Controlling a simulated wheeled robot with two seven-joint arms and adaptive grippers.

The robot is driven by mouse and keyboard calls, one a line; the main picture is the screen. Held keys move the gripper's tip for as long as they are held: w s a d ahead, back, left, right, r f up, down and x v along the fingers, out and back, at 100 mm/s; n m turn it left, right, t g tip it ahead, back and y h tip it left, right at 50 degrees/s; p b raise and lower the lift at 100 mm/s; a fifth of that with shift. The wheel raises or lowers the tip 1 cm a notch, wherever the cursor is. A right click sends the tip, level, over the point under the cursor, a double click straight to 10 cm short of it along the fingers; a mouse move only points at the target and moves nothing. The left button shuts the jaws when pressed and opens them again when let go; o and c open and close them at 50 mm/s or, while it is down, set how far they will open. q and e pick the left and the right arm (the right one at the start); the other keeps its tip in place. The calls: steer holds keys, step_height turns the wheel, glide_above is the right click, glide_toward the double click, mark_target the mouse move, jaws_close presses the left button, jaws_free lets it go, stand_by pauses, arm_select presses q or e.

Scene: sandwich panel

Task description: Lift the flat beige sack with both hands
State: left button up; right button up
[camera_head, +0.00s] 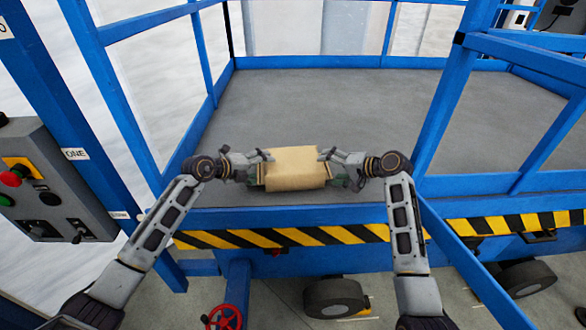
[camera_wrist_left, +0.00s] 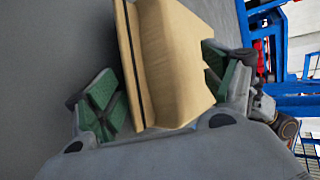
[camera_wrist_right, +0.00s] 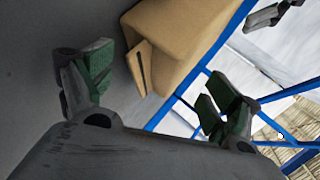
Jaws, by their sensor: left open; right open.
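The flat beige sack (camera_head: 295,168) is at the front edge of the grey platform, between my two grippers. In the left wrist view the sack (camera_wrist_left: 172,60) reaches in between the green-padded fingers of my left gripper (camera_wrist_left: 160,95), which is open around its left end. My right gripper (camera_head: 345,168) is at the right end of the sack. In the right wrist view its green-padded fingers (camera_wrist_right: 160,85) are spread wide, and the sack (camera_wrist_right: 185,35) lies just ahead of them. I cannot tell whether any finger touches the sack.
The grey platform floor (camera_head: 330,105) behind the sack is clear. Blue rails (camera_head: 445,95) stand around it, with a black-and-yellow striped edge (camera_head: 330,235) in front. A control box (camera_head: 45,180) is at the left. A red valve wheel (camera_head: 224,318) and tyres (camera_head: 334,297) are below.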

arm_select(q)
steer(key=shift+x, duration=1)
arm_select(e)
steer(key=shift+x, duration=1.05)
arm_select(q)
steer(key=shift+c, duration=0.2)
steer(key=c, duration=1.4)
arm_select(e)
steer(key=shift+a, duration=0.1)
steer(key=c, duration=1.5)
arm_select(q)
steer(key=shift+c, duration=0.4)
arm_select(e)
steer(key=shift+c, duration=1.2)
arm_select(q)
steer(key=shift+d, duration=0.1)
arm_select(e)
steer(key=shift+r, duration=0.1)
